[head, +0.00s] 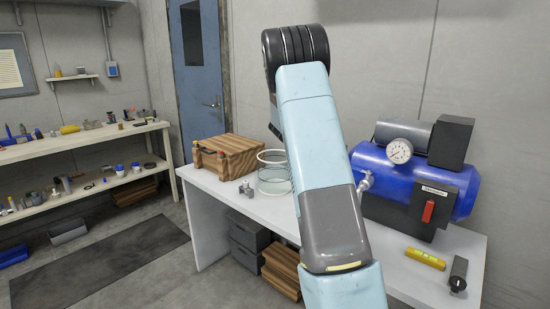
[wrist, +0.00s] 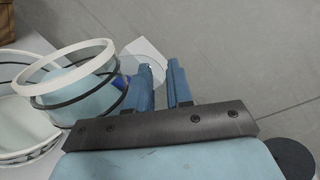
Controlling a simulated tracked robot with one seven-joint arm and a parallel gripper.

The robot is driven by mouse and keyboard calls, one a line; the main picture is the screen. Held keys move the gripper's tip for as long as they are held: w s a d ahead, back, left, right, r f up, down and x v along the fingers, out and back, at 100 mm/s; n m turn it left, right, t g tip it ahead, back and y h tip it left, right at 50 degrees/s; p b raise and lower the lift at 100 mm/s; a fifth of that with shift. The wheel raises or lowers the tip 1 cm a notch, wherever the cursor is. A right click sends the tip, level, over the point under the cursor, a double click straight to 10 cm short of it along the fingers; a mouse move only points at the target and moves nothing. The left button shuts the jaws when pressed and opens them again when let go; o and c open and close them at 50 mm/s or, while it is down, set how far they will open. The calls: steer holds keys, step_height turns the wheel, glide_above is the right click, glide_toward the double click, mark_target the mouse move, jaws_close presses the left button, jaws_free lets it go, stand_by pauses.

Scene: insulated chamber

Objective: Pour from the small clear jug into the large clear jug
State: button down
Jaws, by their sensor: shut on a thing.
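The small clear jug (wrist: 78,98), with a white rim and dark bands, is beside my gripper (wrist: 160,68) in the wrist view. My gripper is shut on it, though the exact contact between the blue fingers is hard to see. The large clear jug (wrist: 22,150), also white-rimmed, is at the lower left, partly behind the small jug, whose rim overlaps it in the picture. In the head view, clear jug walls and pale rings (head: 273,186) show on the table left of my arm. My arm hides my gripper there. I cannot make out any contents or flow.
On the white table (head: 222,197) are a wooden box (head: 229,156), a small metal fitting (head: 246,190), a blue compressor (head: 420,185) with a gauge, a yellow level (head: 425,258) and a dark-handled tool (head: 458,275). A cluttered shelf bench (head: 90,134) stands at the left.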

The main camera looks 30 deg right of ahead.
steer(key=shift+w+a+f+n+g, duration=0.1)
steer(key=shift+w+a+n+g, duration=0.25)
steer(key=shift+w+n, duration=0.4)
steer(key=shift+w+a+n+g, duration=0.25)
steer(key=shift+w+a+n, duration=0.15)
steer(key=shift+n, duration=0.55)
stand_by(1.4)
steer(key=shift+w+a+f+n, duration=0.1)
steer(key=shift+w+a+n, duration=0.15)
steer(key=shift+w, duration=0.3)
steer(key=shift+w+a+f+n, duration=0.1)
steer(key=shift+w+a+n, duration=0.35)
steer(key=shift+w, duration=0.25)
steer(key=shift+w, duration=0.1)
steer(key=shift+w+a+f+n+g+h, duration=0.15)
steer(key=shift+w+a+f+n, duration=0.1)
steer(key=shift+w+n, duration=0.15)
steer(key=shift+w+a+f+n+g+h, duration=0.15)
steer(key=shift+w+f+n, duration=0.05)
steer(key=shift+w+n, duration=0.2)
stand_by(0.6)
